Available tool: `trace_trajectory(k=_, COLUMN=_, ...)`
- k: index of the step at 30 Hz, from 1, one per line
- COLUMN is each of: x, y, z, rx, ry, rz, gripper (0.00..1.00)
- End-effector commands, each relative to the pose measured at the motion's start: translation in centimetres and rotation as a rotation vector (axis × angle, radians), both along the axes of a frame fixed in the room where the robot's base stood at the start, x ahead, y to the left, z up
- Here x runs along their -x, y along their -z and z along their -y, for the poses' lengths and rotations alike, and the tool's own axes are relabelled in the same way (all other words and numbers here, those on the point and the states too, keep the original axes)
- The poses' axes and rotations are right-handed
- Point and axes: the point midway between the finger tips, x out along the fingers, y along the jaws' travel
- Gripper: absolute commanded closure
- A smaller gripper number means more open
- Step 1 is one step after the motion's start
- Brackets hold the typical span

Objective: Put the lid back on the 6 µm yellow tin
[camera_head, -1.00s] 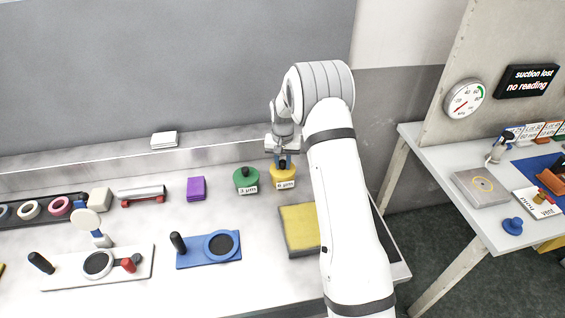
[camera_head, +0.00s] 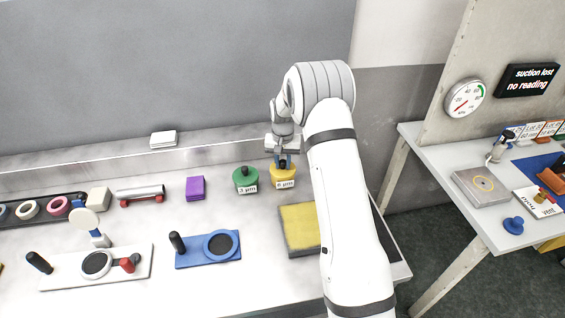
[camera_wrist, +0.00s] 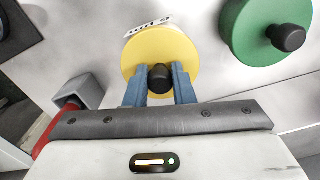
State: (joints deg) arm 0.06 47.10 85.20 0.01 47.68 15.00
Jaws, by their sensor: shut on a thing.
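The yellow tin (camera_head: 283,184), labelled 6 µm, stands upright near the back of the bench. Its yellow lid (camera_wrist: 160,48) with a black knob (camera_wrist: 159,78) is at the top of the tin, seemingly level; I cannot tell whether it is fully seated. My gripper (camera_wrist: 159,72) is above the tin, its two blue fingers shut on the knob from either side. It also shows in the head view (camera_head: 283,160), where the fingers are small and partly hidden.
A green tin (camera_head: 245,182), labelled 3 µm, stands close to the left of the yellow one. A purple block (camera_head: 195,188) lies farther left. A yellow-topped pad (camera_head: 299,226) lies in front, partly behind my arm. A blue plate (camera_head: 196,254) lies front left.

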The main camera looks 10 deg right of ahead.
Motion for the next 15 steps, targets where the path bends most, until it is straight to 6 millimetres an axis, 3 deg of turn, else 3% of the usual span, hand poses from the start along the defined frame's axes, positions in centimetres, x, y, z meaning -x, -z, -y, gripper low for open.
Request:
trace_trajectory(k=7, x=-0.01, y=-0.05, z=-0.01, rx=0.0, ry=0.0, rz=0.0, gripper=1.0)
trace_trajectory(k=8, x=-0.01, y=-0.05, z=-0.01, rx=0.0, ry=0.0, rz=0.0, gripper=0.77)
trace_trajectory(k=15, x=0.0, y=-0.04, z=-0.01, rx=0.0, ry=0.0, rz=0.0, gripper=0.57)
